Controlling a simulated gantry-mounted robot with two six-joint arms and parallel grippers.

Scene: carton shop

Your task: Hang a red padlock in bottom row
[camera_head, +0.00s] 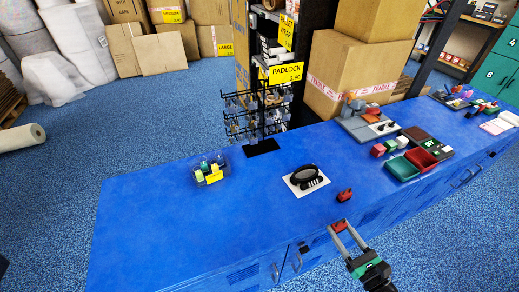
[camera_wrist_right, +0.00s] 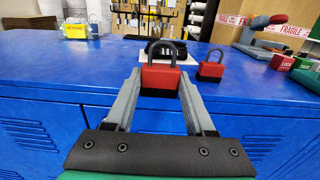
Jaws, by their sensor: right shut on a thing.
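My right gripper (camera_head: 344,230) is at the front edge of the blue counter. In the right wrist view, its two fingers are shut on a red padlock (camera_wrist_right: 160,77) with a dark shackle pointing up and a black base. A second red padlock (camera_wrist_right: 210,66) stands on the counter beyond it to the right; it also shows in the head view (camera_head: 344,195). The black wire padlock rack (camera_head: 258,115) stands at the counter's back edge under a yellow PADLOCK sign (camera_head: 285,73). Several dark padlocks hang on it; its rows are hard to separate. My left gripper is out of view.
A clear bin (camera_head: 210,170) with small items stands left of the rack's front. A white card with a black oval object (camera_head: 306,178) lies mid-counter. Green and red trays (camera_head: 402,168) and a grey fixture (camera_head: 365,125) stand to the right. The counter's left part (camera_head: 145,225) is clear.

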